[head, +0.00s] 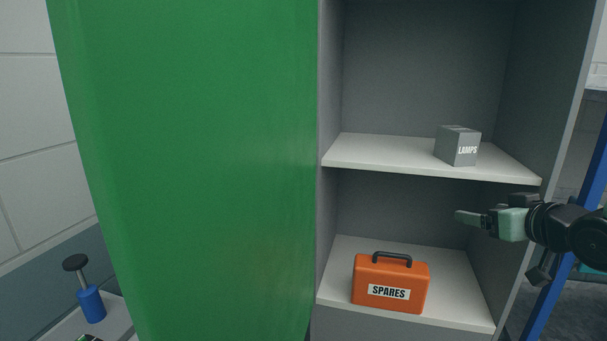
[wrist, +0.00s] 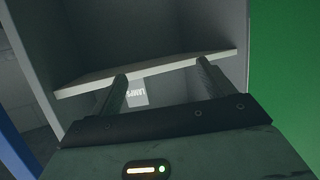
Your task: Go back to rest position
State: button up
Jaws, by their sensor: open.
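My gripper (head: 466,217) reaches in from the right edge of the head view, pointing left across the cabinet's lower opening. In the wrist view its two fingers (wrist: 163,70) are spread apart with nothing held between them. The wrist picture looks upside down. An orange case labelled SPARES (head: 390,284), with a dark handle, stands upright on the lower shelf (head: 460,290), below and left of my gripper in the head view. A grey box labelled LAMPS (head: 457,146) sits on the upper shelf (head: 380,155). Part of it shows beyond the fingers in the wrist view (wrist: 138,96).
A large green panel (head: 190,150), seemingly an open cabinet door, fills the left middle. A blue post (head: 560,275) stands right of the cabinet. A blue object with a black-topped rod (head: 91,304) stands at lower left. The lower shelf is bare around the case.

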jog(key=s+a+f+n+g+b, duration=0.1)
jog(key=s+a+f+g, duration=0.25)
jog(key=a, duration=0.35)
jog(key=s+a+f+n+g+b, duration=0.1)
jog(key=s+a+f+g+b, duration=0.15)
jog(key=s+a+f, duration=0.35)
jog(key=s+a+f+n+g+h+b, duration=0.1)
jog(key=s+a+g, duration=0.3)
jog(key=s, duration=0.5)
jog(key=s+a+f+n+g, duration=0.2)
jog(key=s+a+g, duration=0.1)
jog(key=s, duration=0.7)
jog(key=shift+s+a+g+h+b, duration=0.2)
jog(key=shift+a+g+h+b, duration=0.2)
jog(key=shift+a, duration=0.4)
